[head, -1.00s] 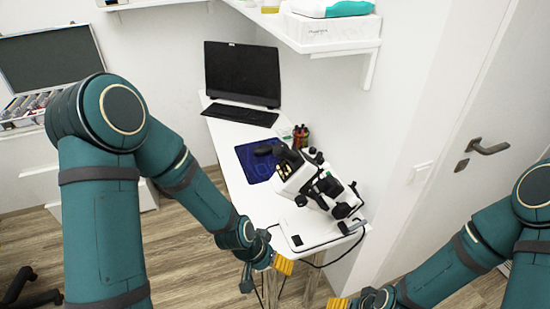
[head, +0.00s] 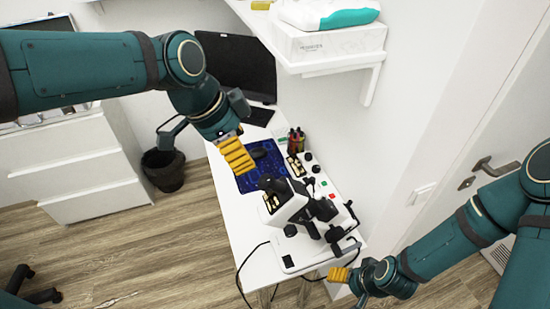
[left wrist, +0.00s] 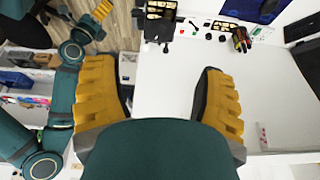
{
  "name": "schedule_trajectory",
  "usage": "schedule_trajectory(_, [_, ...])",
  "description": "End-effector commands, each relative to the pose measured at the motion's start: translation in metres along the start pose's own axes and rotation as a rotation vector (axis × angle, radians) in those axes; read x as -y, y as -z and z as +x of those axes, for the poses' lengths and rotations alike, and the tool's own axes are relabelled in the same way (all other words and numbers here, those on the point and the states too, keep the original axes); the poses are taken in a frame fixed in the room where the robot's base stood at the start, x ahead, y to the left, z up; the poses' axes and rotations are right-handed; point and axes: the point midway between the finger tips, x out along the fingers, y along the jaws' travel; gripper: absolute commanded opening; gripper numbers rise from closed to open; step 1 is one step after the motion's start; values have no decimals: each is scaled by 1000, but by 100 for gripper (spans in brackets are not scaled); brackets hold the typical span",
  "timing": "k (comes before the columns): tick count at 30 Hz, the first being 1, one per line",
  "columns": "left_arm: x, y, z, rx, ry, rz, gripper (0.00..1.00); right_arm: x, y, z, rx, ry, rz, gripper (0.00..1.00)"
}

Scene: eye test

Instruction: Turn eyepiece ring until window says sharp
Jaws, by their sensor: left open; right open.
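The white and black microscope (head: 288,207) stands on the white desk, its black eyepiece end toward the blue mat. Part of it shows at the top of the left wrist view (left wrist: 158,28). I cannot single out the eyepiece ring or read any window text. My left gripper (head: 210,153) is open and empty, above and left of the microscope in the picture. Its two yellow fingers stand wide apart in the left wrist view (left wrist: 160,100). My right gripper (head: 350,286) is open and empty, below the microscope in the picture, by the desk's near edge.
The white desk (head: 233,222) also holds a blue mat (head: 246,184), a pen cup (head: 296,140) and a monitor (head: 236,68), partly behind my left arm. A shelf with a white box (head: 328,43) hangs above. A bin (head: 163,171) and drawers (head: 85,165) stand left.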

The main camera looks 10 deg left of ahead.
Motion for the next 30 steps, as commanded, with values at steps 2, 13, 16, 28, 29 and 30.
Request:
schedule_trajectory(2, [-1,0,-2,1,1,4,71,0,-1,-1,1,0,0,71])
schedule_trajectory(13, [-1,-1,44,3,-4,3,71,-1,-1,4,2,-1,0,71])
schedule_trajectory(16, [-1,-1,64,3,-4,4,71,-2,-1,6,1,-1,0,71])
schedule_trajectory(28, [-1,0,127,2,-2,3,71,-4,-2,12,1,-3,0,71])
schedule_trajectory(29, [-1,0,130,2,-2,4,71,-4,-2,13,1,-3,0,71])
schedule_trajectory(30, [0,0,132,1,-1,3,71,-4,-2,13,1,-3,0,71])
